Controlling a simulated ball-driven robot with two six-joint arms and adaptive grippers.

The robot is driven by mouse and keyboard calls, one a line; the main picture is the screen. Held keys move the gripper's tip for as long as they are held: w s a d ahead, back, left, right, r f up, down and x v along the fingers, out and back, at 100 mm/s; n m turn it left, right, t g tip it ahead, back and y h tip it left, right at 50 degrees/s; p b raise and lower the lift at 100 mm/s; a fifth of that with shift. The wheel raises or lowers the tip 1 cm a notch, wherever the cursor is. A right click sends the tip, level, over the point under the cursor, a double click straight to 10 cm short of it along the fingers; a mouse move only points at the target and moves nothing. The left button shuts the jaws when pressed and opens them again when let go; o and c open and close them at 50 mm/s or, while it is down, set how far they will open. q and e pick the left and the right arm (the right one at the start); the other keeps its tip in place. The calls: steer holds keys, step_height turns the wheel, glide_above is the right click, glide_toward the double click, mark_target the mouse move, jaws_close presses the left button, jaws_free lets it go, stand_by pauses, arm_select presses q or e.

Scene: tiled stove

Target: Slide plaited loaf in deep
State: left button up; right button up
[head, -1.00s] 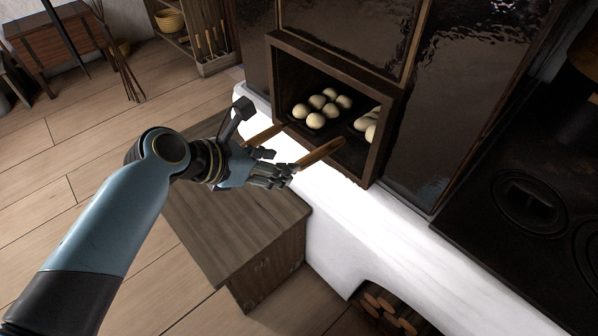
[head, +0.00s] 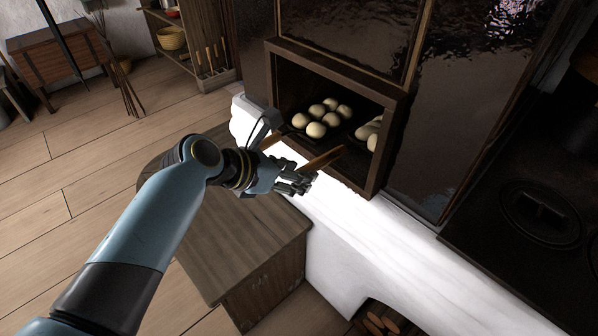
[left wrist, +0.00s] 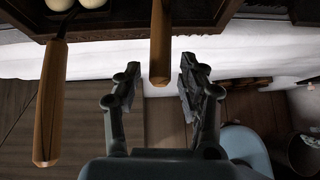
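The pale loaf (head: 370,132) lies at the right inside the open oven chamber, partly hidden by its right frame. A wooden handle (head: 324,158) sticks out of the opening on that side; it also shows in the left wrist view (left wrist: 160,48). My left gripper (head: 302,182) is in front of the opening. In the left wrist view its fingers (left wrist: 158,72) are open, one on each side of the handle's end, with gaps visible. My right gripper is in neither view.
Several round rolls (head: 322,117) lie at the left in the chamber. A second wooden handle (left wrist: 49,105) sticks out on their side. The white ledge (head: 350,220) runs below the opening, with a wooden bench (head: 235,250) in front. Dark chamber walls frame the opening closely.

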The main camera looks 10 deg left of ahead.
arm_select(q)
jaws_close()
stand_by(0.3)
steer(key=shift+w, duration=0.1)
steer(key=shift+w+d, duration=0.85)
steer(key=shift+w, duration=0.05)
steer(key=shift+o, duration=1.2)
jaws_free()
steer(key=shift+s+f, duration=0.1)
steer(key=v, duration=1.2)
